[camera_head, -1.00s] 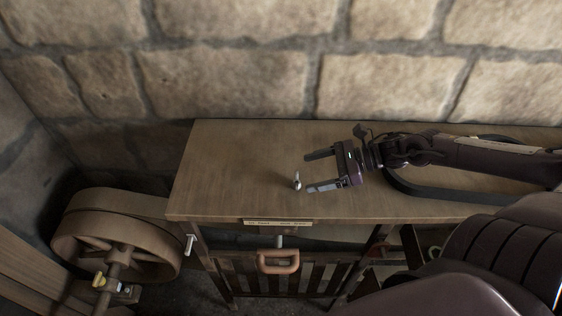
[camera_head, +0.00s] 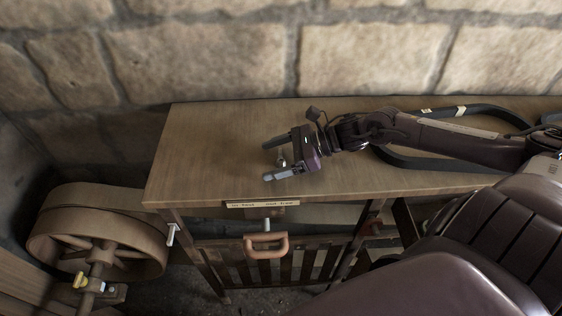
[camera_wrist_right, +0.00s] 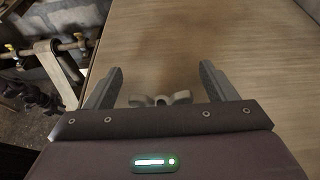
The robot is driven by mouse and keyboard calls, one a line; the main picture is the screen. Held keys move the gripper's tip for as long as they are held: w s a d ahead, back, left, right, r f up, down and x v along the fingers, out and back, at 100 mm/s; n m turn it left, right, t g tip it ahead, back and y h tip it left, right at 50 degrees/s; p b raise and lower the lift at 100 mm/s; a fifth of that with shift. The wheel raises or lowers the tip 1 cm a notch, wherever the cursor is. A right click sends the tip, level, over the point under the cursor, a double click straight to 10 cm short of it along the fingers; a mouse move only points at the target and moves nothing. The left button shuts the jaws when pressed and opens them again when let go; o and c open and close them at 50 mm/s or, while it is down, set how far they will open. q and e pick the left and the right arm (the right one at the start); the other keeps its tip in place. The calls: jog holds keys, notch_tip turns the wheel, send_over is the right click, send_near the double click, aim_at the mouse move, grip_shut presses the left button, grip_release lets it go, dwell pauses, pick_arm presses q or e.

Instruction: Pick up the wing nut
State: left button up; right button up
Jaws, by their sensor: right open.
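The wing nut (camera_head: 282,159) is a small grey metal piece on the wooden table top, partly hidden by my right gripper in the head view. My right gripper (camera_head: 268,161) is open, low over the table, with one finger on each side of the wing nut. In the right wrist view, the wing nut (camera_wrist_right: 160,98) shows its two looped wings close to the palm, between the open fingers of the gripper (camera_wrist_right: 160,68). Gaps show between it and both fingers. My left gripper is not in view.
The table top (camera_head: 205,150) is bare to the left of the gripper. A black belt (camera_head: 405,162) lies on the table under and behind my right arm. A large wooden pulley wheel (camera_head: 95,240) stands left of the table. A stone wall is behind.

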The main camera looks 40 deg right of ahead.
jog(key=c, duration=1)
jog(key=shift+c, duration=0.2)
